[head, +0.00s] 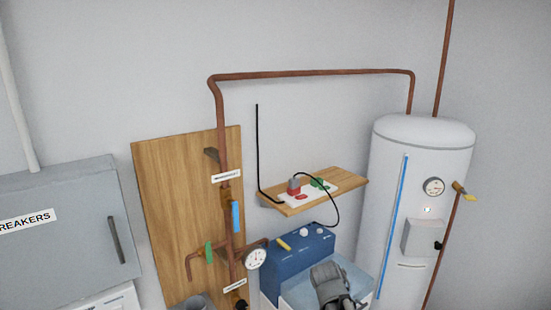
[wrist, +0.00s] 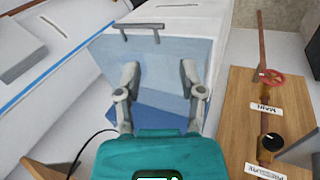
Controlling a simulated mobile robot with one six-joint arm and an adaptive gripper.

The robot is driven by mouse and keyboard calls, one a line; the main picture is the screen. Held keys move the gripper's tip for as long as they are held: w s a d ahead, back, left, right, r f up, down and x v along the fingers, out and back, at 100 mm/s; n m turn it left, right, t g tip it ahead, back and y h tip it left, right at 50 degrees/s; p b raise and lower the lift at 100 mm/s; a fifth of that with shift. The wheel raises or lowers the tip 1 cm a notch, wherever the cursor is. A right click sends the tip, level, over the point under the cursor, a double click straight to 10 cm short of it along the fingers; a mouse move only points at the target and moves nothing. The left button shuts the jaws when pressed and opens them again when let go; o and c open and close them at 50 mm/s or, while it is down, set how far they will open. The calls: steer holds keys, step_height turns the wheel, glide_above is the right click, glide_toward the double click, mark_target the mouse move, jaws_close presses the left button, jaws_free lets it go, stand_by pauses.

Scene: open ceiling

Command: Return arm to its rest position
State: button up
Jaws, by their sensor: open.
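My gripper (wrist: 160,78) shows in the wrist view with its two grey fingers spread apart and nothing between them. Its teal body fills the bottom of that view. Beyond the fingers is a light and dark blue surface, with a grey bar handle (wrist: 140,30) above it. In the head view, a dark grey part that looks like my arm's end is at the bottom, in front of the blue unit (head: 305,252). The fingers cannot be made out clearly there.
A white tank (head: 390,190) stands at the right. A wooden shelf (head: 350,182) holds small red and green items with a black cable. A wooden board (head: 165,200) carries copper pipes, valves and a gauge (head: 256,258). A grey breaker box (head: 60,245) is at left.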

steer(key=s+a+f+m+g+y+b, duration=0.2)
steer(key=s+f+m+g+y, duration=0.1)
steer(key=s, duration=0.4)
step_height(320, 180, down, 2)
steer(key=m+y, duration=0.1)
steer(key=m, duration=0.1)
steer(key=shift+s+a+f+m+b, duration=0.2)
steer(key=shift+s+f+m+b, duration=0.05)
steer(key=shift+s+m+b, duration=0.15)
stand_by(1.1)
